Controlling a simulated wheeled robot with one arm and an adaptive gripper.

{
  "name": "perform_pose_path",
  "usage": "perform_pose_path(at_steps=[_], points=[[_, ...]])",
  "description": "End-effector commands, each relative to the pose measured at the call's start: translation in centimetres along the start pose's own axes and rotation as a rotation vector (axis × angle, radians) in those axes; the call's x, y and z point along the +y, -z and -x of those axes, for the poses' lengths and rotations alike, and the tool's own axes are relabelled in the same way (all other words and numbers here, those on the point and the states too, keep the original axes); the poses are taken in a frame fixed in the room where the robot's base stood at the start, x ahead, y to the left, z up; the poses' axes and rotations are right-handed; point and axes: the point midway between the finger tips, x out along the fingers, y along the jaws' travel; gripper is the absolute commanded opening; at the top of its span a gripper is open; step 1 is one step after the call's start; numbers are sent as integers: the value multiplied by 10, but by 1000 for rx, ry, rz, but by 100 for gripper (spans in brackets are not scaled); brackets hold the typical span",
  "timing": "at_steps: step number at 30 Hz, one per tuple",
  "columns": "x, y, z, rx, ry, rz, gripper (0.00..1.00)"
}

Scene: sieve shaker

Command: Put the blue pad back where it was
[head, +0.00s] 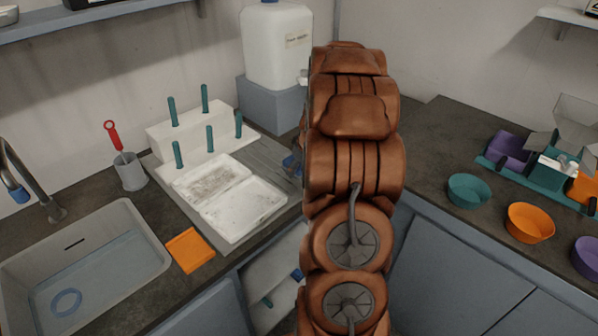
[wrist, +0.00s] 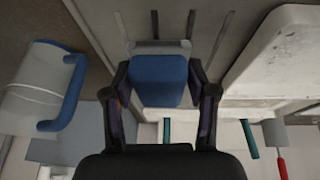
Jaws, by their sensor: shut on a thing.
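The blue pad (wrist: 158,80) is between the two fingers of my gripper (wrist: 160,82) in the wrist view, and the fingers are shut on it from both sides. A pale grey strip (wrist: 158,47) shows along the pad's far edge. Behind the pad lies the grooved grey drainboard; I cannot tell whether the pad touches it. In the head view my arm hides most of the gripper. A small patch of blue (head: 291,163) shows at the arm's left edge, above the right side of the drainboard (head: 262,157).
White trays (head: 245,207) and a white rack with teal pegs (head: 210,138) stand on the drainboard's left. A large white jug (head: 277,45) sits on a grey block behind. An orange pad (head: 189,250) lies by the sink (head: 150,262). Bowls (head: 468,191) are on the right counter.

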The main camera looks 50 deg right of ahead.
Motion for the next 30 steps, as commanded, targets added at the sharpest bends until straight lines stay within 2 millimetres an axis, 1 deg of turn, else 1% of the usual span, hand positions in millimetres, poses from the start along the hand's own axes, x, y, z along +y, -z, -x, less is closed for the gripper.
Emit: perform_pose_path(at_steps=[3, 6, 17, 18, 25, 30], points=[[-3, -7, -13, -5, 8, -3, 14], [-3, -10, -21, -5, 6, -2, 14], [-2, -12, -26, -2, 2, 0, 14], [-2, -12, -25, -2, 2, -1, 58], [-2, -11, -24, -2, 2, 0, 82], [-2, -11, -24, -2, 2, 0, 82]])
